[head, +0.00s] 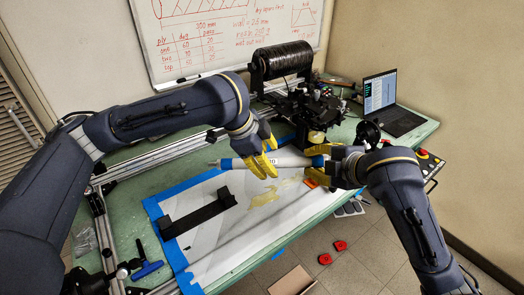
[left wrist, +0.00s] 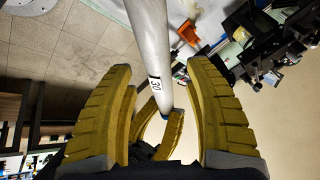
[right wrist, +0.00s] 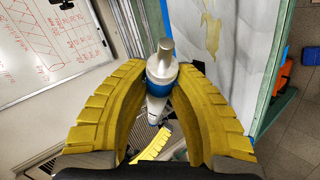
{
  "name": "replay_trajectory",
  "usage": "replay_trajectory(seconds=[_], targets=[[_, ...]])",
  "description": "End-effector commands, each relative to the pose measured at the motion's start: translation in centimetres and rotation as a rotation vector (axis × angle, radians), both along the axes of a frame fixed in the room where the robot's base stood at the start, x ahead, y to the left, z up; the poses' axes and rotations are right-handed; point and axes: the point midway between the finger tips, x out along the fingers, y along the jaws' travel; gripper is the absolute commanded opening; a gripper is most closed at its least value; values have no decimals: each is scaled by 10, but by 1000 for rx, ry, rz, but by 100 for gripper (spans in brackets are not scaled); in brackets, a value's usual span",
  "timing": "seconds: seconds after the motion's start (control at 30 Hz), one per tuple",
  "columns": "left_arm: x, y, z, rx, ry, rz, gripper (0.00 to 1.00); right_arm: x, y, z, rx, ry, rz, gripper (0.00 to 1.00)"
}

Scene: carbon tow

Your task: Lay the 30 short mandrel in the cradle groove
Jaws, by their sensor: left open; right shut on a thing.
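The 30 short mandrel (head: 285,160) is a pale grey tube with blue bands near its ends and a black "30" label. It is held level above the table. My right gripper (head: 330,168) is shut on its right end; the blue-banded end (right wrist: 162,84) shows between the fingers in the right wrist view. My left gripper (head: 264,158) is open around the tube's middle; in the left wrist view the mandrel (left wrist: 150,50) runs between its spread fingers (left wrist: 163,75). The black cradle (head: 197,214) lies on the white sheet, below and left of the mandrel. Its groove is too small to make out.
Blue tape (head: 165,250) edges the white sheet. A black spool (head: 281,61) on a winding machine stands behind, with a laptop (head: 385,100) at the back right. An orange piece (head: 311,183) lies near the table's right edge. A blue-handled tool (head: 147,269) lies at the front left.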

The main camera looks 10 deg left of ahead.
Motion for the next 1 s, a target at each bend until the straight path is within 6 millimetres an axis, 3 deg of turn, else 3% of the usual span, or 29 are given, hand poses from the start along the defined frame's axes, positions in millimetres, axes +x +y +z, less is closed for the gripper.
replay_trajectory(seconds=[0.23, 0.67, 1.0], targets=[[6, -6, -15, -1, 0, -1, 53, 0, 0, 1, 1, -1, 1, 0], [7, -7, -18, 0, 0, 0, 53, 0, 0, 0, 1, -1, 1, 0], [7, -7, -18, 0, 0, 0, 16, 0, 0, 0, 1, -1, 1, 0]])
